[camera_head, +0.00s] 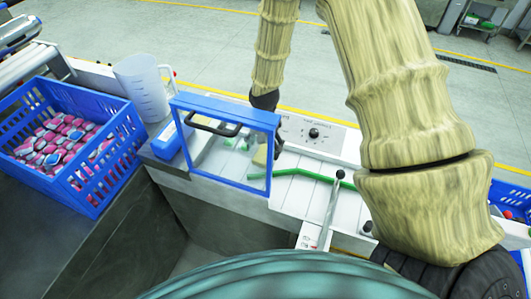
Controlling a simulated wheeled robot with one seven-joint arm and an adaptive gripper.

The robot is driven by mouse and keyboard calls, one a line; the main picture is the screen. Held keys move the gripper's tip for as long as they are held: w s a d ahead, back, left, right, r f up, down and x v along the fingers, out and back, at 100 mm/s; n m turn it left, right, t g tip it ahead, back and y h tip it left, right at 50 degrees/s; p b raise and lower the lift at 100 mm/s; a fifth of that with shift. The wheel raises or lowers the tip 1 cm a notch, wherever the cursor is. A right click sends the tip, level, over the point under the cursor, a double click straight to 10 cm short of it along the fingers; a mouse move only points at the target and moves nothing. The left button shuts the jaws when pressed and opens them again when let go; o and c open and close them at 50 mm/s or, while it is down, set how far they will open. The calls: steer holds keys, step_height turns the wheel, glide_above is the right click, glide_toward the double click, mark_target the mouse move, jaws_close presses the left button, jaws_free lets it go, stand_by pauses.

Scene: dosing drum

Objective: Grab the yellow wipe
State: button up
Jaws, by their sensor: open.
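A pale yellow patch, which looks like the yellow wipe (260,155), shows through the clear panel of a blue-framed guard (225,102). My gripper (271,143) points down from the beige-sleeved arm, just behind the guard's right side. The blue frame partly hides it. A dark finger shows close to the right of the yellow patch. The gripper is open. I cannot tell whether it touches the wipe.
A blue crate (122,148) of pink and blue packs stands at the left. My arm covers the right side.

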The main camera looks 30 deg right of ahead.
steer(key=shift+f+p, duration=0.6)
steer(key=shift+f, duration=0.95)
steer(key=c, duration=0.9)
